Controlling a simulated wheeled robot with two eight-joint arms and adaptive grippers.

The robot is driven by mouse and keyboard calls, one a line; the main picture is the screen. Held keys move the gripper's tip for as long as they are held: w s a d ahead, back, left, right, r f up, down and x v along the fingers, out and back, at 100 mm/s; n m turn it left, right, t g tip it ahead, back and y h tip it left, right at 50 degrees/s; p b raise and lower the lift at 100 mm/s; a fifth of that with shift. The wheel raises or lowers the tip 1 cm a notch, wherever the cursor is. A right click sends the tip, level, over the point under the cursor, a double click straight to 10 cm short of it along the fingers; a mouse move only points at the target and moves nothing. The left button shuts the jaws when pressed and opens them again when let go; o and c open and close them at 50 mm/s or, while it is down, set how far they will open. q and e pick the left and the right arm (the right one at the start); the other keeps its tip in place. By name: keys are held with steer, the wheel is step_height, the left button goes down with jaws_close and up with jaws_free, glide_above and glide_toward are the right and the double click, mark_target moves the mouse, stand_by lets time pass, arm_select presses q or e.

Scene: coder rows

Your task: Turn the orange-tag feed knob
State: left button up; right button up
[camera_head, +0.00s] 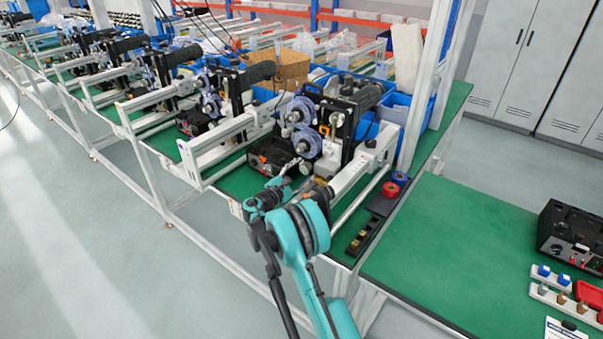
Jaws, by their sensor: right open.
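My right arm comes in from the bottom centre, and its gripper (292,168) is open at the front of the nearest coder machine (335,125). The fingers are small and lie close to the machine's black control box (268,155). I cannot tell whether they touch anything. The machine has purple-blue reels (306,143) and a dark motor above the green bench. The orange-tag feed knob cannot be made out at this size; the gripper and wrist may hide it. My left gripper is not in view.
White rails (365,165) flank the machine. A dark tray (366,235) with small parts and red and blue rolls (395,187) lie to its right. A green table (470,250) with a black box (570,238) stands at right. More machines line the bench leftward.

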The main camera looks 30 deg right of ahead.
steer(key=c, duration=1.1)
steer(key=shift+c, duration=0.2)
steer(key=shift+m, duration=0.3)
steer(key=m+b, duration=0.1)
steer(key=m, duration=0.4)
steer(key=shift+m, duration=0.3)
steer(key=m+b, duration=0.1)
steer(key=m, duration=0.4)
steer(key=shift+r+m, duration=0.1)
steer(key=shift+m, duration=0.3)
steer(key=o, duration=1.1)
steer(key=shift+o, duration=0.2)
steer(key=shift+a, duration=0.1)
